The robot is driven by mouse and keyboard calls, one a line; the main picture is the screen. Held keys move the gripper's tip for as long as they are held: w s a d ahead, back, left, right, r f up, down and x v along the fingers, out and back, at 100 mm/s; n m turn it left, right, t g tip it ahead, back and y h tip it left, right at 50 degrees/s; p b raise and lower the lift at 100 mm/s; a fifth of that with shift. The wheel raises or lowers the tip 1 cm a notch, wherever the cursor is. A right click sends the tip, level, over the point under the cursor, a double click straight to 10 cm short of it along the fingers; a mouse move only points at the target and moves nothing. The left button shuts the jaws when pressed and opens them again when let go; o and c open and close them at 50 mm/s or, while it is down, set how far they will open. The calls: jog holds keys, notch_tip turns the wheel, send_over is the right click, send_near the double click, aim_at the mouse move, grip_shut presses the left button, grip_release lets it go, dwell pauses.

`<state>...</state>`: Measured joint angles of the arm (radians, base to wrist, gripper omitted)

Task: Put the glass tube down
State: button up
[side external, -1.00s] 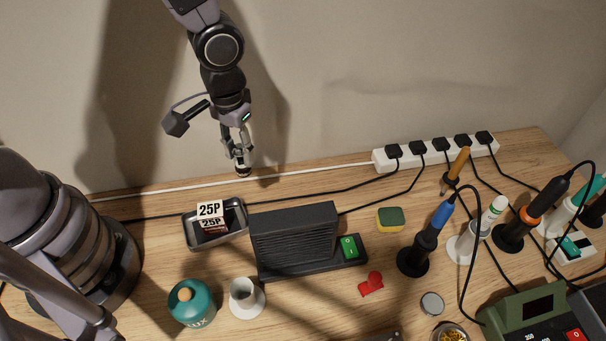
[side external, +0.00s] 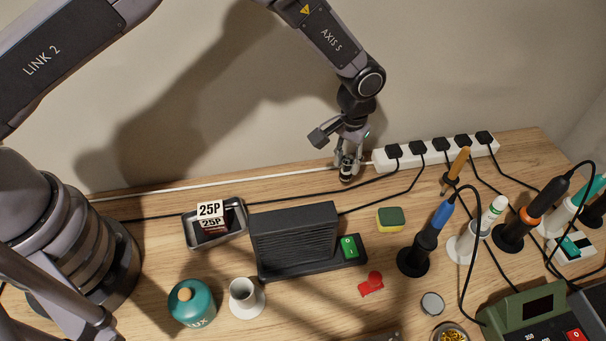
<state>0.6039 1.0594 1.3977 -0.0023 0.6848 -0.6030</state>
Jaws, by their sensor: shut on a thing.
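My gripper (side external: 346,164) is at the back of the bench, just left of the white power strip. It points down and is shut on a small slim thing, the glass tube (side external: 346,173). Only a short length with a dark end shows below the fingers; the rest is hidden between them. The tube looks roughly upright. I cannot tell whether its lower end touches the wooden bench (side external: 300,190) or hangs just above it.
The power strip (side external: 435,152) with black plugs is close on the right. Black cables cross the bench nearby. A black fume extractor (side external: 295,240), a sponge (side external: 390,218), a tray with 25P labels (side external: 215,223) and soldering irons in stands (side external: 425,245) stand further forward.

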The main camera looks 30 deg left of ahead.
aim_at(349, 173)
jog(key=shift+w+d+f, duration=0.2)
jog(key=shift+w+f, duration=0.15)
jog(key=shift+f, duration=1.65)
jog(key=shift+f, duration=0.2)
jog(key=o, duration=0.9)
jog(key=shift+c, duration=0.2)
notch_tip(349, 173, up, 12)
jog(key=shift+r, duration=0.2)
